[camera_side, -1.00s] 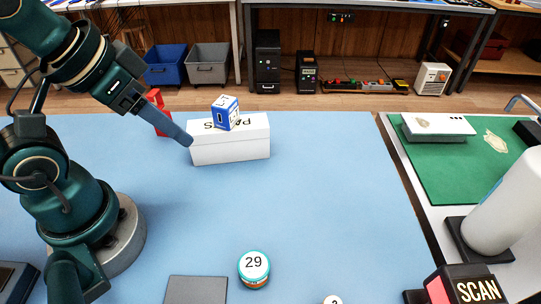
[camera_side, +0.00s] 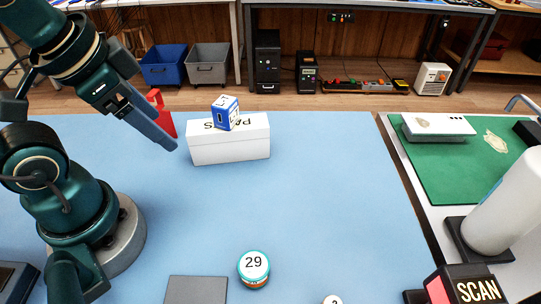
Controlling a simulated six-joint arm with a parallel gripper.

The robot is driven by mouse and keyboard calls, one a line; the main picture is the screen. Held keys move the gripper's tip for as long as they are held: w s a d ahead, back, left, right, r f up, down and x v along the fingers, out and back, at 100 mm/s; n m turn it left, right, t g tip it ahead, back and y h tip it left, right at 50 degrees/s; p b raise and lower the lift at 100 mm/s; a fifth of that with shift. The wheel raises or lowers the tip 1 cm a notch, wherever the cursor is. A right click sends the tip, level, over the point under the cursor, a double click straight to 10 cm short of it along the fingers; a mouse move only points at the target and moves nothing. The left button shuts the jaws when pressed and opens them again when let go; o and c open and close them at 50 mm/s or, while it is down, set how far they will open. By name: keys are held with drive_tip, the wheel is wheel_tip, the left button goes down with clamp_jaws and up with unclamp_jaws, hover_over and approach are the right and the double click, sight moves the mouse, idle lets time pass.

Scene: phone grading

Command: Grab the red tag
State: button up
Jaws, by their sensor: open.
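A red object (camera_side: 165,113), which may be the red tag, stands on the blue table behind my gripper. Its upper part has an opening like a handle, and its lower left part is hidden by my gripper. My gripper (camera_side: 172,146) points down and to the right, in front of the red object in the picture. It is open, and I see nothing between its fingers. I cannot tell whether it touches the red object.
A white box (camera_side: 230,146) with a small blue and white box (camera_side: 225,112) on it stands right of my gripper. A round container marked 29 (camera_side: 254,268) and a grey flat block (camera_side: 196,290) lie at the front. The table's middle is clear.

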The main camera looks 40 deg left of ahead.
drive_tip(key=w+a+r+m+g+y, duration=0.1)
drive_tip(key=a+r+m+g+y, duration=0.35)
drive_tip(key=a, duration=0.45)
drive_tip(key=m+g+y, duration=0.4)
drive_tip(key=g+y, duration=0.2)
drive_tip(key=g, duration=0.1)
hover_over(152, 92)
drive_tip(key=d, duration=0.3)
drive_tip(key=f, duration=0.1)
drive_tip(key=shift+m+g, duration=0.25)
drive_tip(key=shift+g, duration=0.2)
drive_tip(key=f, duration=0.3)
drive_tip(key=w+f, duration=0.1)
drive_tip(key=f, duration=0.6)
drive_tip(key=shift+w+a, duration=0.25)
drive_tip(key=shift+x, duration=1.05)
drive_tip(key=shift+s+a+f, duration=0.15)
drive_tip(key=shift+s+a, duration=0.05)
drive_tip(key=shift+a, duration=0.15)
clamp_jaws()
